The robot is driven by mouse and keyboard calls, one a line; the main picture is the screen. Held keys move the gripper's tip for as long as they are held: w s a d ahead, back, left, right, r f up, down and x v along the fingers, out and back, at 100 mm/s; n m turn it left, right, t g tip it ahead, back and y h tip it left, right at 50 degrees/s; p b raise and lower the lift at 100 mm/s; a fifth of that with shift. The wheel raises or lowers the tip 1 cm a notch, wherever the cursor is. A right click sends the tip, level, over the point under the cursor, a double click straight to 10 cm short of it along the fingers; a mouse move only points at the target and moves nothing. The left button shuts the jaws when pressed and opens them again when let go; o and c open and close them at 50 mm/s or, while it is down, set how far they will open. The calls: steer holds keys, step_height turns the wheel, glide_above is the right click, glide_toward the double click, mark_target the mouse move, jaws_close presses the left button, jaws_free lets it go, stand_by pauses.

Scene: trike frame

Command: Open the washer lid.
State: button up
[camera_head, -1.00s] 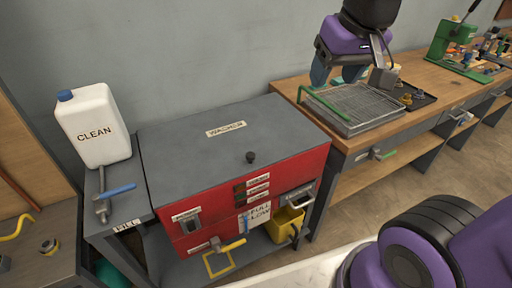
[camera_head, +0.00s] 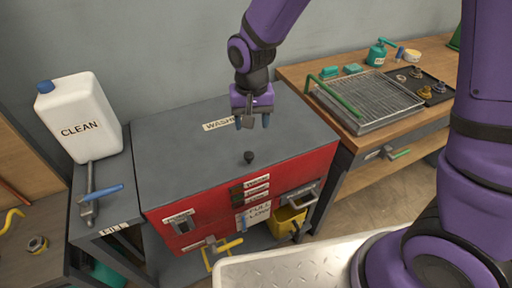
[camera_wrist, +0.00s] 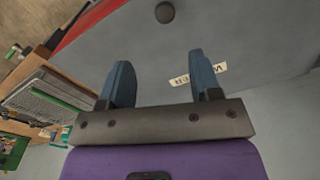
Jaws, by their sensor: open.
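The washer is a red box with a flat grey lid (camera_head: 185,150) on top, and the lid lies shut. A small dark knob (camera_head: 249,157) stands near the lid's front edge. The knob also shows at the top of the wrist view (camera_wrist: 165,12). My gripper (camera_head: 253,122) is above the lid, behind the knob and apart from it, and partly covers the WASHER label (camera_head: 217,125). In the wrist view its two blue fingers (camera_wrist: 160,82) are spread with nothing between them.
A white CLEAN jug (camera_head: 80,120) and a blue-handled valve (camera_head: 100,192) stand left of the washer. A wooden bench (camera_head: 440,52) with a wire rack (camera_head: 368,100) is at the right. A yellow container (camera_head: 287,221) sits at the washer's lower right front.

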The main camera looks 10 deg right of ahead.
mark_target(249, 154)
steer(key=f, duration=0.8)
steer(key=a+f, duration=0.1)
steer(key=f, duration=0.4)
steer(key=shift+w, duration=0.2)
